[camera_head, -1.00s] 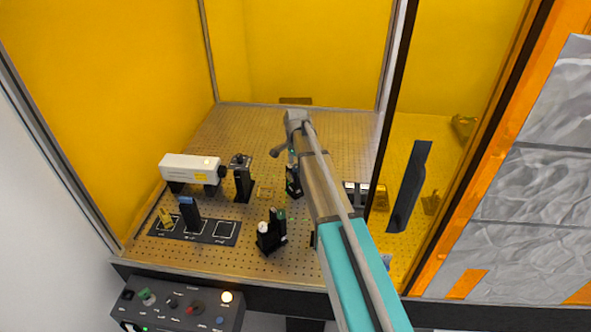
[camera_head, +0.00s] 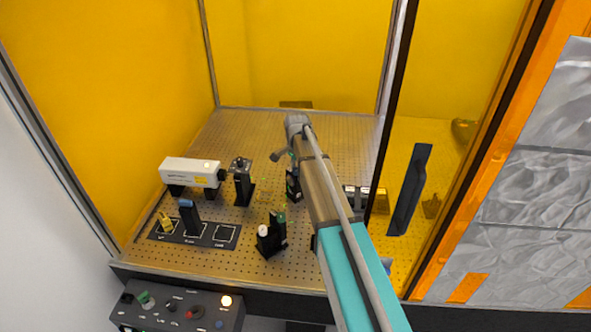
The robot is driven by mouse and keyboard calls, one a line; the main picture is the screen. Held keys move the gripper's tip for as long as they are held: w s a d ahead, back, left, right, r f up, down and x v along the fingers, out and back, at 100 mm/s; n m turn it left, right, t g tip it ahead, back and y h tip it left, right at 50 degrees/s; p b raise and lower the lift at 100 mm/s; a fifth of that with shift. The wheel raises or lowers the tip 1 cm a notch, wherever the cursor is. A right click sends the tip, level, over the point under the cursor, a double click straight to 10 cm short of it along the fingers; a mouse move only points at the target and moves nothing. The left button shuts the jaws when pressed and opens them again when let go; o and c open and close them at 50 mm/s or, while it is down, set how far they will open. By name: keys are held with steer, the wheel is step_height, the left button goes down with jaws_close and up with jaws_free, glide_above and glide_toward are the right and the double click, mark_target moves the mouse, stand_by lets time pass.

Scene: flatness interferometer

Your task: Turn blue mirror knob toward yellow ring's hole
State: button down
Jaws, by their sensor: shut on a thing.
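My arm (camera_head: 322,190) reaches from the lower right over the perforated table, with its grey wrist (camera_head: 297,121) at the top.
A white laser housing (camera_head: 190,171) and a dark post (camera_head: 242,184) stand at the left. A dark holder mat (camera_head: 207,238) bears a blue-topped post (camera_head: 188,215) and a yellow piece (camera_head: 166,223). A control box (camera_head: 180,311) lies in front. Yellow walls enclose the table.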

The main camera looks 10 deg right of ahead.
steer(key=shift+n, duration=0.3)
steer(key=shift+w+n, duration=0.1)
steer(key=shift+n, duration=2.1)
steer(key=shift+c, duration=1.8)
jaws_free()
